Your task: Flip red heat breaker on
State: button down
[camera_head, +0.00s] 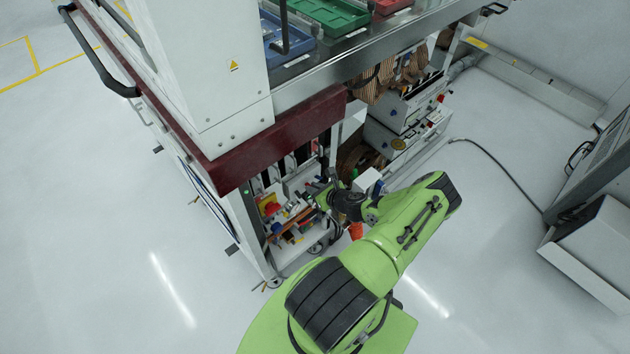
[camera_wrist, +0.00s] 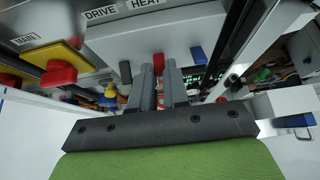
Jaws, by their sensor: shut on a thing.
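The red heat breaker (camera_wrist: 158,61) is a small red lever below the HEAT label (camera_wrist: 145,4) on a grey panel in the wrist view. My gripper (camera_wrist: 160,68) has its two grey fingers close on either side of this lever and is shut on it. Only the lever's end shows between the fingertips, so its exact tilt is hard to tell. In the head view my gripper (camera_head: 320,190) reaches into the lower bay of the test handler, and the red breaker cannot be made out there.
In the wrist view a blue lever (camera_wrist: 198,56) lies right of my fingers and a black lever (camera_wrist: 125,71) left. A red knob (camera_wrist: 58,73) on a yellow plate is farther left. A dark red beam (camera_head: 280,135) overhangs the bay in the head view. The floor nearby is clear.

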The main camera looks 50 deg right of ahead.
jog(key=g+p, duration=0.1)
jog(key=r+g+p, duration=0.1)
jog(key=p, duration=0.1)
jog(key=g+p, duration=0.1)
jog(key=shift+w+d+r+g+y+p, duration=0.15)
jog(key=shift+w+r+g+y+p, duration=0.15)
jog(key=shift+w+y, duration=0.1)
jog(key=shift+f, duration=0.1)
jog(key=c, duration=1.1)
grip_release()
jog(key=p+v, duration=0.1)
jog(key=v, duration=1.4)
jog(key=shift+s+r+p, duration=0.15)
jog(key=shift+r+p, duration=0.15)
jog(key=shift+r, duration=0.05)
